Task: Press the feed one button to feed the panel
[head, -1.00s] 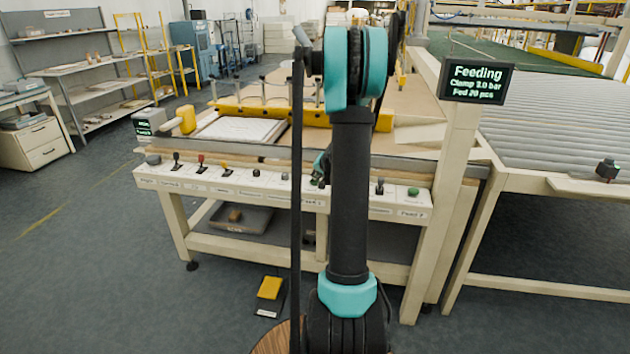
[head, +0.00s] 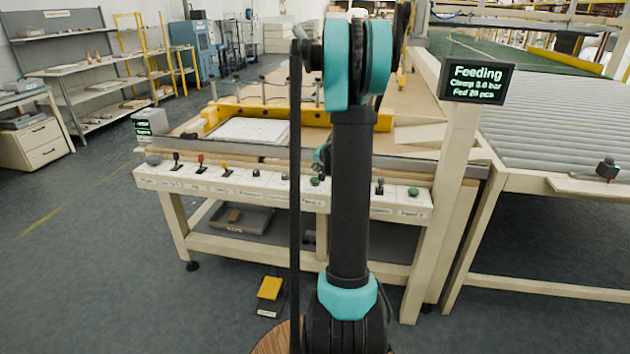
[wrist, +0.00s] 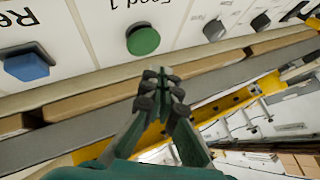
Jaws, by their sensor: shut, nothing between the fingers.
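The green feed one button (head: 315,182) is on the white control strip on the front of the bench. In the wrist view the green button (wrist: 143,39) has a "Feed 1" label beside it, partly cut off. My gripper (wrist: 161,88) is shut and empty, with its fingertips apart from the button in the picture. In the head view my gripper (head: 319,165) is just above the button, partly hidden by my arm. The display (head: 478,81) reads "Feeding", "Clamp 3.0 bar" and a fed count that looks like 20 pcs. A white panel (head: 247,130) lies on the bench inside a yellow frame (head: 220,112).
A blue button (wrist: 27,66) sits beside the green one in the wrist view. Several levers and knobs line the strip, with another green button (head: 413,192) at its right. A yellow-topped pedal (head: 270,288) is on the floor. A roller conveyor (head: 550,130) is at right.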

